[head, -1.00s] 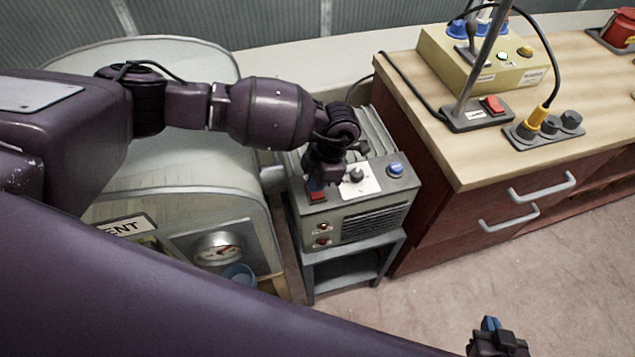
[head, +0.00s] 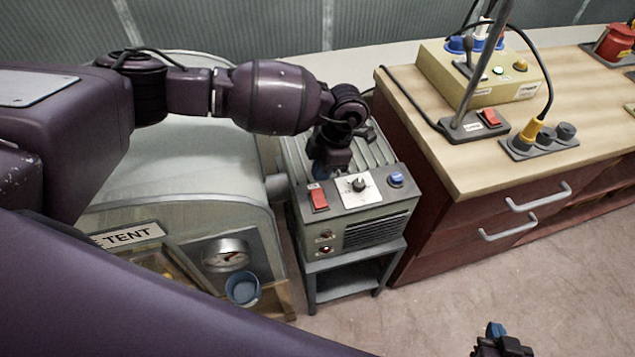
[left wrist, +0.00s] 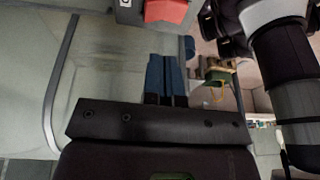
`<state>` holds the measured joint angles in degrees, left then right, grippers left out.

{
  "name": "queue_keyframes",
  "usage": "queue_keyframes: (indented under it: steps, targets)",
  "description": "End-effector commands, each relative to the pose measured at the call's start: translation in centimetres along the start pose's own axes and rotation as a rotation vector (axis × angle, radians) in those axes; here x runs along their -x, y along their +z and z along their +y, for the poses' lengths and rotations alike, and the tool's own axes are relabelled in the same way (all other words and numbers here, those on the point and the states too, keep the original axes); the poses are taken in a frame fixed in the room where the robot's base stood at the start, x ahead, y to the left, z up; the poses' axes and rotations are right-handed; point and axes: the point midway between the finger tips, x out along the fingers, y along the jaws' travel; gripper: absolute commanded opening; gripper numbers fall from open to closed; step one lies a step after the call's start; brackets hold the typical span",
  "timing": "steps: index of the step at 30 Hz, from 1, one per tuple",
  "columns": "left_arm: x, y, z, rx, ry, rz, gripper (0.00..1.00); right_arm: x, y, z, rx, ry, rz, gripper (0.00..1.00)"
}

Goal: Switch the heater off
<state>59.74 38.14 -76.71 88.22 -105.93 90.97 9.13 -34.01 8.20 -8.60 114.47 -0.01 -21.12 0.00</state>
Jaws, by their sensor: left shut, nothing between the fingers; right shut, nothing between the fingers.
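The heater is a grey-green box (head: 345,212) with a ribbed top and a front grille, on a small grey stand. Its control panel carries a red rocker switch (head: 319,199), a dial knob (head: 357,184) and a blue button (head: 396,178). My left gripper (head: 318,172) is shut and empty, just behind and above the red switch, apart from it. In the left wrist view the shut blue fingertips (left wrist: 165,72) point towards the red switch (left wrist: 166,10) at the top edge. I cannot tell which way the rocker is tipped. My right gripper (head: 495,332) is shut at the bottom edge.
A large rounded tent cabinet (head: 190,165) with a gauge (head: 225,256) and a blue cup (head: 242,288) stands to the left. A wooden workbench (head: 470,160) on the right holds a yellow control box (head: 490,75), another red switch (head: 490,118) and a socket strip (head: 540,141). Floor is clear at front right.

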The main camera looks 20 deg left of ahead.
Motion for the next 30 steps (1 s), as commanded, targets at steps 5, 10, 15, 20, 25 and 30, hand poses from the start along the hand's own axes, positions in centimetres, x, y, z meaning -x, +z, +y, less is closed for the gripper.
queue_keyframes:
  steps: [5,10,15,20,25,30]
  targets:
    - [3.3,0.1,-0.7,-0.001,0.000,-0.001,0.00,0.2,1.0,0.0,-0.002,0.002,-0.018,0.00]
    - [5.7,0.1,-1.3,-0.001,-0.001,0.000,0.00,0.2,1.4,0.0,-0.003,0.002,-0.025,0.00]
    - [7.1,0.0,-1.6,0.000,-0.001,0.001,0.00,0.2,1.6,0.0,-0.003,0.002,-0.028,0.00]
    - [7.4,0.0,-1.7,0.000,-0.002,0.001,0.00,0.2,1.4,0.0,-0.003,0.002,-0.026,0.00]
    - [7.4,0.0,-1.7,0.001,-0.002,0.001,0.00,0.1,1.1,0.0,-0.002,0.001,-0.019,0.00]
    - [7.4,0.0,-1.7,0.001,-0.002,0.001,0.00,-0.1,0.6,0.0,-0.001,0.000,-0.010,0.00]
